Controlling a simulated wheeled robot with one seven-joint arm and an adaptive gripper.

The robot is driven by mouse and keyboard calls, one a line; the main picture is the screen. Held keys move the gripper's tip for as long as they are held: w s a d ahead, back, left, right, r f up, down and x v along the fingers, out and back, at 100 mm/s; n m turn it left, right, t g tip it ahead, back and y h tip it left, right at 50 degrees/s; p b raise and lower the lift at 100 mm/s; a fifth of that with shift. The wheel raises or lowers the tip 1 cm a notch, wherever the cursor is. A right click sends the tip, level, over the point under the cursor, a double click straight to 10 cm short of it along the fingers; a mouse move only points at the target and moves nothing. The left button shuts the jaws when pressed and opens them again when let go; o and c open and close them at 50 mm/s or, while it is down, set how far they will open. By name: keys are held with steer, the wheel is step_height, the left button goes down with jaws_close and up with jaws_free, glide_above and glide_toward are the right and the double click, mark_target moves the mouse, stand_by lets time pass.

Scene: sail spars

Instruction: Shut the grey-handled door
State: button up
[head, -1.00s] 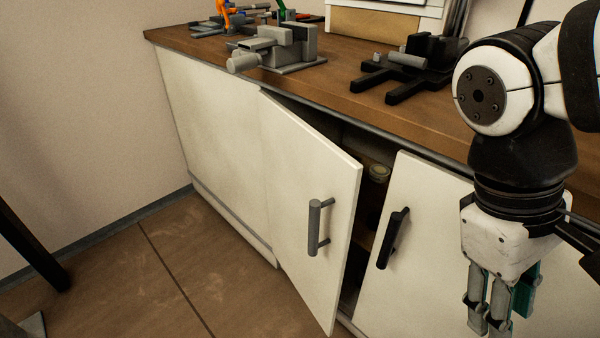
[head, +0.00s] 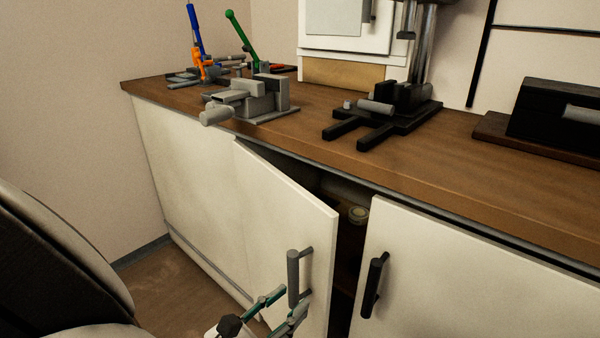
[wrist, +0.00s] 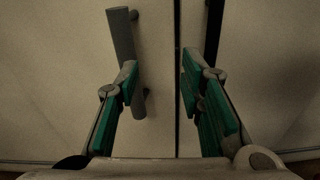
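The grey-handled door (head: 262,215) stands ajar, its right edge swung out from the cabinet. Its upright grey handle (head: 293,272) is near that edge. My gripper (head: 287,303) is low in the head view, in front of the door and close to the handle. In the wrist view, my gripper (wrist: 158,68) is open and empty, its green-padded fingers apart. The grey handle (wrist: 121,32) shows there beyond the left finger, which partly covers it. Whether they touch I cannot tell. The door's edge (wrist: 177,40) runs between the fingers.
The black-handled door (head: 440,270) to the right looks closed; its black handle (head: 373,286) is near the gap. A small round item (head: 358,214) sits inside the cabinet. The wooden worktop (head: 450,150) above carries a grey vise (head: 255,98) and other tools.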

mark_target(290, 285)
steer(key=a+f+n+t+y, duration=0.2)
steer(key=a+f+n, duration=0.1)
steer(key=b+x, duration=0.2)
steer(key=x, duration=0.5)
steer(key=shift+w+r, duration=0.1)
steer(key=shift+w, duration=0.3)
steer(key=shift+c, duration=1.3)
jaws_close()
steer(key=shift+w+d+r, duration=0.1)
steer(key=shift+w+d, duration=0.75)
steer(key=shift+d, duration=0.25)
steer(key=shift+w+d+f, duration=0.1)
steer(key=shift+w+d, duration=0.7)
steer(key=shift+d, duration=0.3)
steer(key=shift+w+d+r, duration=0.1)
steer(key=shift+w+d, duration=0.75)
steer(key=shift+d, duration=0.2)
steer(key=shift+c, duration=0.4)
jaws_free()
steer(key=shift+w+d, duration=0.15)
steer(key=o, duration=0.5)
